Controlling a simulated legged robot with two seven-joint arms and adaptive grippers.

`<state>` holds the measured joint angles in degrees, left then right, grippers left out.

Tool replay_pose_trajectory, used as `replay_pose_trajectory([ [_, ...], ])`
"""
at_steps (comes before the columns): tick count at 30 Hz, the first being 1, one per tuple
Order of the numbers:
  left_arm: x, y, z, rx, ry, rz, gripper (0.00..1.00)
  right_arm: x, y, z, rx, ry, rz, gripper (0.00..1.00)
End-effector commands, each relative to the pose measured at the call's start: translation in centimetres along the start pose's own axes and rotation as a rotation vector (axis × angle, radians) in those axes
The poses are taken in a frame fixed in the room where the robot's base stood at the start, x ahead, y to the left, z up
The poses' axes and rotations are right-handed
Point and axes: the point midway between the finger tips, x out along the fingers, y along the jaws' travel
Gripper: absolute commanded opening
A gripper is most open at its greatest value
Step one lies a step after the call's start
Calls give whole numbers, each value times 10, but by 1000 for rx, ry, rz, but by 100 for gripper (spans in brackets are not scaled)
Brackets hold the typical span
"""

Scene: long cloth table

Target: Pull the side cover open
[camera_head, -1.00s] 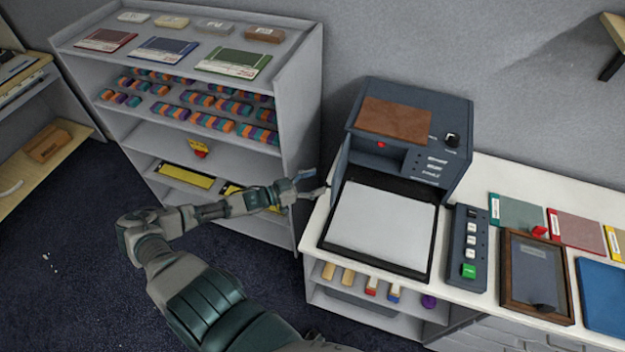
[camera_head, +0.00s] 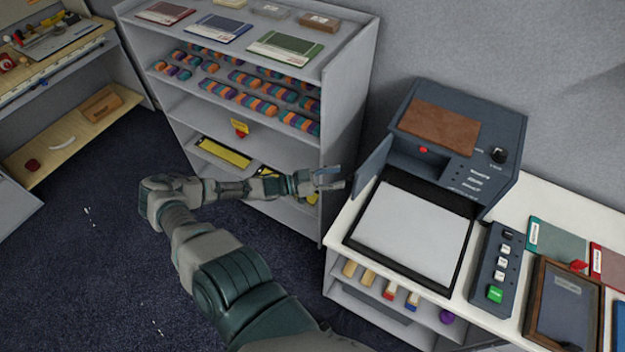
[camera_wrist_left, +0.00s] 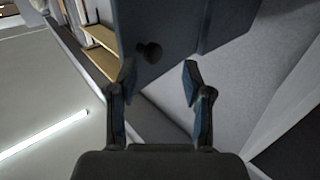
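The dark blue-grey machine (camera_head: 455,150) stands on the white counter. A flat side cover (camera_head: 374,167) stands upright at its left side, angled out toward the front-left. My left gripper (camera_head: 336,178) is just left of the cover's outer edge, with its fingers apart. In the left wrist view the gripper (camera_wrist_left: 160,85) is open and empty. A dark blue panel (camera_wrist_left: 180,25) with a dark round spot lies beyond the fingertips; I cannot tell if they touch it. My right gripper is not in view.
A grey shelf unit (camera_head: 345,120) with coloured blocks stands close behind my left gripper. On the counter are a white pad (camera_head: 415,228) in a black frame, a button box (camera_head: 494,268) and a wooden frame (camera_head: 563,312). Dark carpet is free at left.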

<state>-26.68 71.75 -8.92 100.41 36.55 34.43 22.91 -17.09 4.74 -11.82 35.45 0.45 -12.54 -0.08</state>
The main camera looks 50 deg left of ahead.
Motion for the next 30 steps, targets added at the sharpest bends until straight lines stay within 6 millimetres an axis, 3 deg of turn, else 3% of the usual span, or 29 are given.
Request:
replay_pose_trajectory([
  [6,-34,-2,3,-4,-3,2,50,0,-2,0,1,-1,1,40],
  [15,-68,-1,2,-3,3,1,50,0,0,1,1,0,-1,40],
  [30,-82,-4,1,-3,8,2,50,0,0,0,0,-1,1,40],
])
